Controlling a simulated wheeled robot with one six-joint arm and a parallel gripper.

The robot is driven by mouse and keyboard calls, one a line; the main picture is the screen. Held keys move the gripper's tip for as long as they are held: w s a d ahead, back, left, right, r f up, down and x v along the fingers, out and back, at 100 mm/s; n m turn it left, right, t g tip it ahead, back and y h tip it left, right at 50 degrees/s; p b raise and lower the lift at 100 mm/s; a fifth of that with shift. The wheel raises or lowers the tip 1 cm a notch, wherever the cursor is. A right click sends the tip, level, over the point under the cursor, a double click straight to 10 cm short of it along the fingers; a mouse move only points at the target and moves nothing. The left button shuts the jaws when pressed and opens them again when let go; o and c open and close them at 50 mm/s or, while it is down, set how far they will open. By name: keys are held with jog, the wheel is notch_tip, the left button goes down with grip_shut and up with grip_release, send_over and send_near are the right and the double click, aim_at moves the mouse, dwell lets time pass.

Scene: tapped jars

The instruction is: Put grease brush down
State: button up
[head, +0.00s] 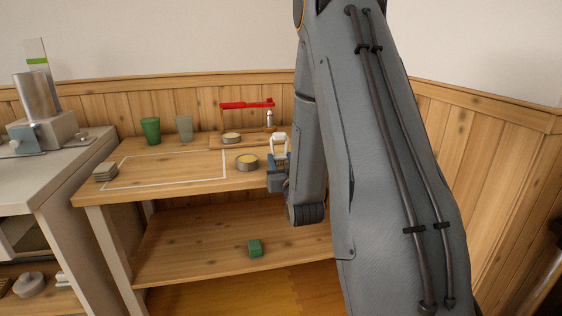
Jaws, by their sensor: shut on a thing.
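My gripper (278,161) is at the right part of the wooden bench top (200,184), just right of a round tin with yellow contents (247,163). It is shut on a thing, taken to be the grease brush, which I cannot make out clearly. A pale, loop-shaped piece shows at the gripper, and I cannot tell whether it is part of the gripper or of the held thing. My arm hides the right end of the bench. A white outlined rectangle (107,189) is marked on the left of the bench top, and its inside is bare.
A green cup (151,131) and a grey, see-through cup (184,128) stand at the back. Behind the tin are a second tin (231,138) and a red bar (247,104). Stacked grey pieces (105,171) lie at left. A green block (255,248) is on the lower shelf.

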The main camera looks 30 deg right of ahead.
jog(key=shift+f, duration=0.2)
jog(key=o, duration=1.2)
jog(key=shift+r, duration=0.1)
